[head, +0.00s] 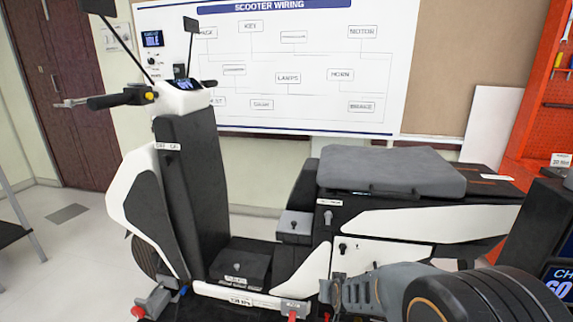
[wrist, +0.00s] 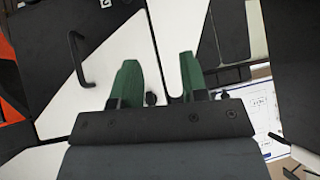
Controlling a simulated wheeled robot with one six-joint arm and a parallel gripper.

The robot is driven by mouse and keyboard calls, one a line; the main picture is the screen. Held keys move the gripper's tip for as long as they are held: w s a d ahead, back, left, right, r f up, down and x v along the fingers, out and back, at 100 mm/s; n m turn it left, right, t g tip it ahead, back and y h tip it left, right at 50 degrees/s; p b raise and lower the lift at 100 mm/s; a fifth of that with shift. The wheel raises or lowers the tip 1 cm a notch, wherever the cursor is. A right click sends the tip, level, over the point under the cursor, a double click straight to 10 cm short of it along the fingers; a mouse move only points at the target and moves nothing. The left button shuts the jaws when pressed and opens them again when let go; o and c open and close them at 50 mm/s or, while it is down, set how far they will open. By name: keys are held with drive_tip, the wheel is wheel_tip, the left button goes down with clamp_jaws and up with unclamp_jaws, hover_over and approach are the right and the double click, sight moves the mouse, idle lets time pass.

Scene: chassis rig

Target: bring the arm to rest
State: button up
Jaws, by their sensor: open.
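My arm (head: 375,294) reaches in from the lower right in the head view, low in front of the scooter's side. My gripper (wrist: 160,80) shows in the wrist view as two green fingers, spread apart with nothing held between them. Behind the fingers are white and black panels (wrist: 115,62); I cannot tell whether the fingers touch them. A small dark knob (wrist: 150,98) shows between the fingers, lower down. In the head view I cannot make out the fingertips clearly.
The scooter (head: 180,185) fills the middle, with a grey seat (head: 390,171) and a white side panel with a lock (head: 375,255). A dark handle (wrist: 78,58) sticks out left of the fingers. An orange rack (head: 545,110) stands at right. Open floor (head: 75,255) lies at left.

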drive_tip(key=s+d+r+g+p, duration=0.1)
drive_tip(key=s+r+p, duration=0.4)
drive_tip(key=r, duration=0.4)
drive_tip(key=s+d+r+g+p, duration=0.1)
drive_tip(key=s+r+p, duration=0.4)
drive_tip(key=r, duration=0.5)
drive_tip(key=s+d+r+n+g+p, duration=0.1)
drive_tip(key=s+r+g+p, duration=0.2)
drive_tip(key=s+r+p, duration=0.2)
drive_tip(key=s+r, duration=0.3)
drive_tip(key=r, duration=0.1)
drive_tip(key=shift+r, duration=0.15)
drive_tip(key=shift+s+d, duration=0.1)
